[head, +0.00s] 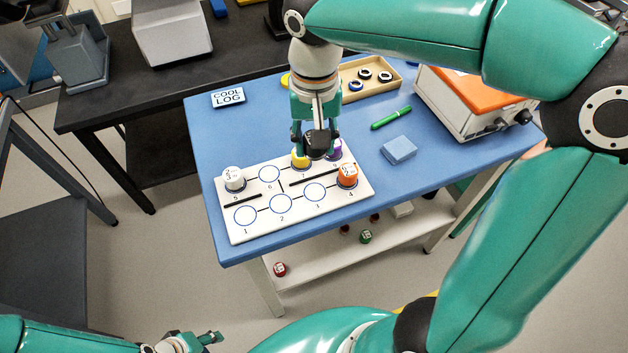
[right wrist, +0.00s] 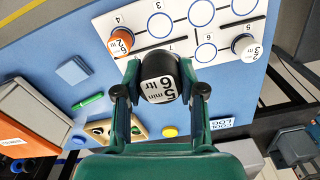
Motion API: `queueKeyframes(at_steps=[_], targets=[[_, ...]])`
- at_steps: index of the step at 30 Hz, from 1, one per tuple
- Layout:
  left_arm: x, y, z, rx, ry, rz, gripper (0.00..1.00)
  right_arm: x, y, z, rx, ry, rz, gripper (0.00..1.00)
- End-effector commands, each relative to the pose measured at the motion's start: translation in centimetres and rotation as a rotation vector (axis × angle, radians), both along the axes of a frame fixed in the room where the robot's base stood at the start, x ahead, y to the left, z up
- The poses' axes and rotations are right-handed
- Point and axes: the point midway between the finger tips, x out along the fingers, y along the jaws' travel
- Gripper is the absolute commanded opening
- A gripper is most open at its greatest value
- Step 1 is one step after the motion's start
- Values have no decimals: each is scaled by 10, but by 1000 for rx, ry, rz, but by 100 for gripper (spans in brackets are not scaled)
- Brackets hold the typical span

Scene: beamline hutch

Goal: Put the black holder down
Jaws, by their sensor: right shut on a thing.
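My right gripper (head: 316,138) is shut on the black holder (head: 319,146) above the back right part of the white numbered board (head: 262,224). In the right wrist view the black holder (right wrist: 158,78) sits between the fingers, its label facing the camera. In the head view it overlaps a yellow holder (head: 299,161) and a purple holder (head: 336,151); I cannot tell the gap to them. An orange holder (head: 348,176) stands by circle 4 and a white holder (head: 233,178) by circle 5. Circles 1, 2, 3 and 6 are empty. My left gripper (head: 208,339) is low at the bottom left, jaws unclear.
On the blue table (head: 230,130) are a blue block (head: 398,150), a green pen (head: 391,118), a wooden tray (head: 383,88) with several rings, a COOL LOG sign (head: 228,97) and an orange-topped instrument (head: 470,100). Several small holders lie on or near the lower shelf (head: 330,255).

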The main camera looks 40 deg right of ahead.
Motion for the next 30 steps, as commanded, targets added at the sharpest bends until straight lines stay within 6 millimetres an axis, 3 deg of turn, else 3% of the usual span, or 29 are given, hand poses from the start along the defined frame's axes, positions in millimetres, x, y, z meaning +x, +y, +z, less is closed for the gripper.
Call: queueKeyframes(at_steps=[3, 9, 17, 24, 30], targets=[[0, 0, -4, 0, 0, 0, 40, -1, -1, -35, -1, 6, 0, 3], [0, 0, -6, 0, -1, 0, 40, -1, 0, -74, 0, 4, -1, 3], [0, 0, -7, 0, -1, 0, 40, 0, 0, -94, -1, 2, 1, 3], [0, 0, -8, 0, -1, 0, 40, 0, 0, -126, -1, 3, 1, 3], [0, 0, -8, 0, -1, 0, 40, 1, 0, -128, 0, -1, 1, 3]])
